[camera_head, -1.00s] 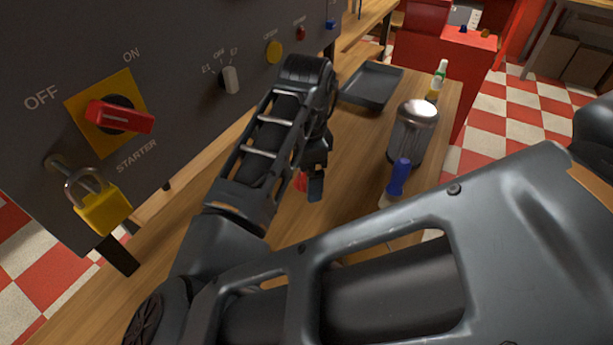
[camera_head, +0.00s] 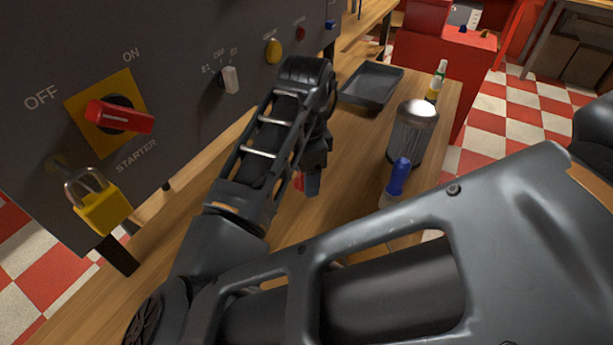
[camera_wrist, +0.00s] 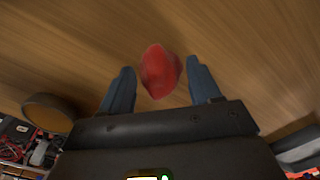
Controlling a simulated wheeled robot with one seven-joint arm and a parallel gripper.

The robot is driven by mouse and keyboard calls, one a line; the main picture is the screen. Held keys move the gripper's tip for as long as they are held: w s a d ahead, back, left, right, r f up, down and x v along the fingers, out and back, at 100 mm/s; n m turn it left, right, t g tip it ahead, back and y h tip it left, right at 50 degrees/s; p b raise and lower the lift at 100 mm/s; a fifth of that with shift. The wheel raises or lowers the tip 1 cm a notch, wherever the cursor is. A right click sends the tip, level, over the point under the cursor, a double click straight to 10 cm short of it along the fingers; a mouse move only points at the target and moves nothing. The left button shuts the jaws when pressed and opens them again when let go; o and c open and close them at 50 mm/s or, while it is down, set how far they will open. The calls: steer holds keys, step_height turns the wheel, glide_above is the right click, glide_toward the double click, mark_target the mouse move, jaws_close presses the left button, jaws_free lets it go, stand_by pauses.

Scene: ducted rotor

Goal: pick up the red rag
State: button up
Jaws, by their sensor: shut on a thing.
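The red rag (camera_wrist: 160,72) shows in the wrist view as a small crumpled lump between the two blue-grey fingers of my gripper (camera_wrist: 160,66). My gripper is shut on it. In the head view my gripper (camera_head: 309,182) points down over the wooden bench, and a small bit of the red rag (camera_head: 299,181) shows beside a finger. My own arm hides most of the rag there. I cannot tell exactly how high the rag is above the wood.
A grey tray (camera_head: 371,86) lies farther back on the bench (camera_head: 345,165). A clear jar with a metal lid (camera_head: 412,135), a blue-capped bottle (camera_head: 399,178) and a green-and-yellow bottle (camera_head: 436,82) stand to the right. A dark control panel (camera_head: 190,60) with a padlock (camera_head: 97,208) rises on the left.

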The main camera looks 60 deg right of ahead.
steer(key=shift+r, duration=0.1)
steer(key=shift+r, duration=0.6)
steer(key=r, duration=0.3)
steer(key=shift+d, duration=0.25)
steer(key=s+d+r, duration=0.5)
steer(key=d+r, duration=0.1)
steer(key=d, duration=0.4)
steer(key=shift+r, duration=0.3)
steer(key=o, duration=0.5)
steer(key=c, duration=0.4)
steer(key=shift+a, duration=0.1)
